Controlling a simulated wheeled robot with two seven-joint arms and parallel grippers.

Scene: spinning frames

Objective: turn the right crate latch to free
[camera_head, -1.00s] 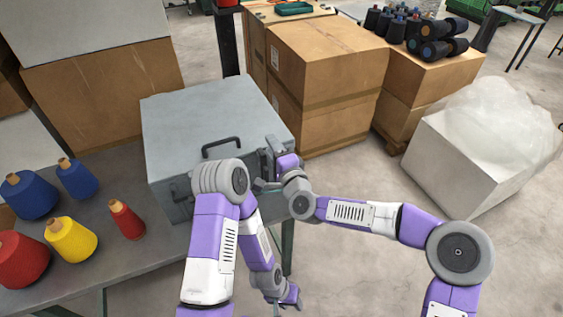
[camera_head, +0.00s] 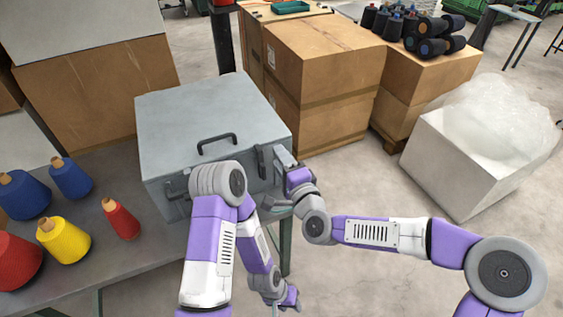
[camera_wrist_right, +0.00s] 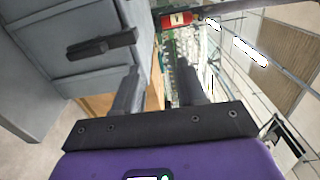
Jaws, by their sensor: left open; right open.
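The grey crate (camera_head: 200,110) stands on the table with its lid down and a dark handle on top. The right crate latch (camera_head: 261,162) is a dark bar on its front face, looking upright in the head view. In the right wrist view the latch (camera_wrist_right: 100,46) lies left of my fingers, with a gap between. My right gripper (camera_head: 284,157) is beside the crate's front right corner, just right of the latch. Its two fingers (camera_wrist_right: 160,80) are apart and empty. My left gripper (camera_head: 290,298) hangs low, in front of the table, away from the crate. The left latch (camera_head: 176,187) is partly hidden by my left arm.
Several yarn cones, including a yellow one (camera_head: 64,240), stand on the table (camera_head: 130,258) left of the crate. Cardboard boxes (camera_head: 325,85) stand behind and right. A white box (camera_head: 455,165) with clear wrap is farther right. Floor between is open.

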